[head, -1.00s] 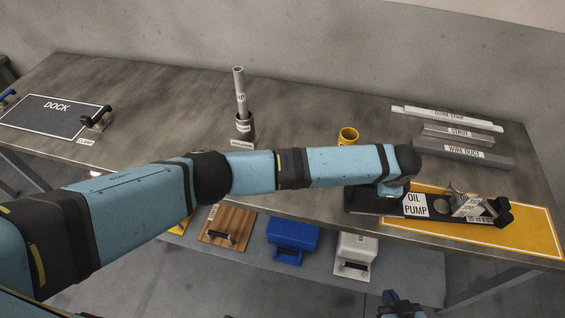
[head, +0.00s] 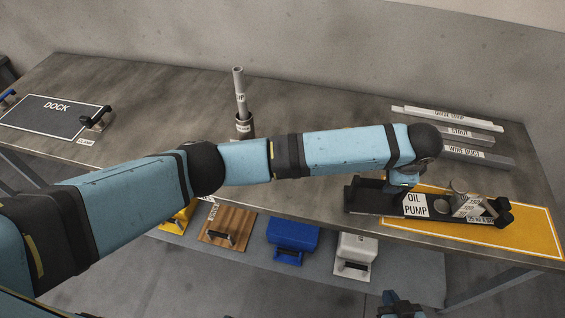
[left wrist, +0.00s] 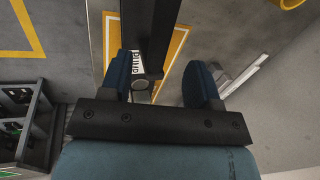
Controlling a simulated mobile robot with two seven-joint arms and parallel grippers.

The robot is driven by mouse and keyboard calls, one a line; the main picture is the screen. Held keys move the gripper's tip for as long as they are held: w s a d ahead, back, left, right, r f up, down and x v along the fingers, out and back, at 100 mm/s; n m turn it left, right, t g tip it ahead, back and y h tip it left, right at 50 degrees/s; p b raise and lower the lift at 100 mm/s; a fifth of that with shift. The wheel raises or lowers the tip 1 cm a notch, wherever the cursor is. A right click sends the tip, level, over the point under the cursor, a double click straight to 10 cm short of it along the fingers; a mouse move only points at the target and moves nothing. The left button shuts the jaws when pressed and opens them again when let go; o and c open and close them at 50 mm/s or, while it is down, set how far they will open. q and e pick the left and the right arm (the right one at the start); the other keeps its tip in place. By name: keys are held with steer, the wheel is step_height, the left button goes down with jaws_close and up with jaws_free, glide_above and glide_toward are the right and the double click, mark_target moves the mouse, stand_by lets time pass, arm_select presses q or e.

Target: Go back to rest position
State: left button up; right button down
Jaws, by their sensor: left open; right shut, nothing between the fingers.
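My left arm reaches across the table to the left end of the black pallet (head: 368,198) labelled OIL PUMP. My left gripper (head: 402,185) is mostly hidden beneath my wrist in the head view. In the left wrist view its two blue fingers (left wrist: 163,82) are apart, with a black bar (left wrist: 160,32) and part of the PUMP label between and beyond them. I cannot tell whether they touch it. My right gripper (head: 400,304) shows at the bottom edge, below the table and away from everything; it is shut and empty.
The pallet lies on a yellow mat (head: 535,229). A grey tube in a dark holder (head: 239,90) stands behind my forearm. Labelled strips (head: 465,152) lie at the back right. A dark DOCK mat (head: 50,115) is at left. Several handled items, including a blue one (head: 292,236), sit below the table.

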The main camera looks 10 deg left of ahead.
arm_select(q)
steer(key=shift+v, duration=1.5)
steer(key=s+a+f+n+g+h, duration=0.1)
steer(key=s+a+f+n+h, duration=0.25)
steer(key=s, duration=0.55)
steer(key=s+a+f+n+t+y, duration=0.1)
steer(key=s+a+n, duration=0.4)
steer(key=a, duration=0.7)
steer(key=s+a+f+n+y, duration=0.1)
steer(key=s+a+n, duration=0.1)
steer(key=s+a, duration=0.8)
steer(key=s+a+f+n+t+y, duration=0.1)
steer(key=s+a+n, duration=0.3)
steer(key=a, duration=1)
steer(key=w+d+f+t+h+p, duration=0.3)
steer(key=w+d+f+t+p, duration=0.1)
steer(key=p, duration=0.5)
steer(key=w+d+m+t, duration=0.1)
steer(key=d+t, duration=0.1)
steer(key=t, duration=0.1)
steer(key=shift+w+p, duration=0.25)
steer(key=shift+p, duration=0.15)
